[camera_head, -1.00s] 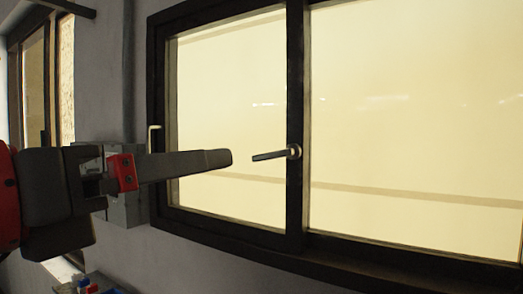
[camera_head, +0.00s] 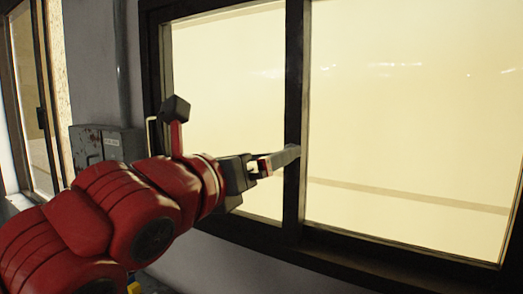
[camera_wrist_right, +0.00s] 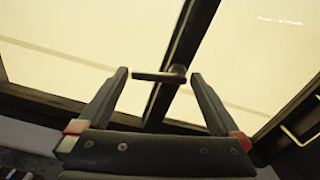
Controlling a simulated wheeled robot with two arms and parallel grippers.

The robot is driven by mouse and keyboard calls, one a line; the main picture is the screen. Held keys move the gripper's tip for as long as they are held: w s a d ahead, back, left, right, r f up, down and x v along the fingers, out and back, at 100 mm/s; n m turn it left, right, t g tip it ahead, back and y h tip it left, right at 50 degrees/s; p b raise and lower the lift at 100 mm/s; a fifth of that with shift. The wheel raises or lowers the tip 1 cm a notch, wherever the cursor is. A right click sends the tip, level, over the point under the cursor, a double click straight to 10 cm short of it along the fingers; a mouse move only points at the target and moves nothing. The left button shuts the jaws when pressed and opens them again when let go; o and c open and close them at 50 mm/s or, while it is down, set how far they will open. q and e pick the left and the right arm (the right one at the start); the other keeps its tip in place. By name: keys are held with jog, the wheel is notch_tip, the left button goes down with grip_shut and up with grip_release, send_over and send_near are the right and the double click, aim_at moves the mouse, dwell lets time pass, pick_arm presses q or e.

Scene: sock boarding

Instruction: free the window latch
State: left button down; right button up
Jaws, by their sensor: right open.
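The window latch (camera_wrist_right: 158,77) is a dark lever in the right wrist view, its pivot on the dark middle post and its handle pointing left. My right gripper (camera_wrist_right: 159,73) is open, with one fingertip on each side of the lever in the picture. I cannot tell whether either finger touches it. In the head view my red arm reaches from the lower left, and the same gripper (camera_head: 280,160) is at the middle post and hides the latch. The window (camera_head: 295,100) has a dark frame and bright panes. My left gripper is not in view.
A grey metal box (camera_head: 108,143) is on the wall left of the window, behind my arm. A pale handle (camera_head: 152,134) is on the window's left frame. Another window (camera_head: 35,100) stands at the far left. The space before the right pane is clear.

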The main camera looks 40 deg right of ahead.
jog(key=c, duration=1)
jog(key=m+b, duration=0.1)
jog(key=b, duration=0.2)
jog(key=shift+f, duration=0.1)
jog(key=shift+c, duration=0.2)
jog(key=shift+r+m, duration=0.4)
jog(key=shift+m, duration=0.5)
jog(key=o, duration=1)
jog(key=shift+o, duration=0.2)
jog(key=shift+a, duration=0.1)
